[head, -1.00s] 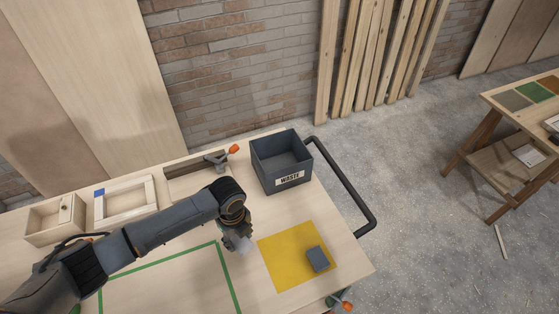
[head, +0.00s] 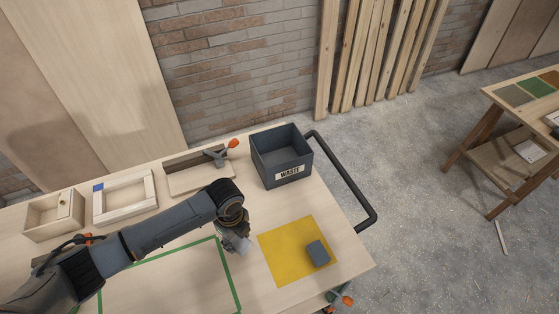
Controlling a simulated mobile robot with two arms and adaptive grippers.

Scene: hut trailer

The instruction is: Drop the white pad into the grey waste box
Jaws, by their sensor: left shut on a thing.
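The grey waste box (head: 282,166), an open bin with a WASTE label, stands upright at the back right of the workbench in the head view. My left gripper (head: 240,244) points down over the bench, in front of the box and left of the yellow mat. It is shut on a small pale thing at its fingertips, which appears to be the white pad (head: 245,247). The gripper and the steep view hide most of it. The gripper is apart from the box. My right gripper is not in view.
A grey block (head: 318,253) lies on the yellow mat (head: 285,262). A wooden tray with a clamp (head: 187,180), a pale frame (head: 124,211) and a small wooden box (head: 40,229) line the back. A black rail (head: 345,185) runs along the right edge.

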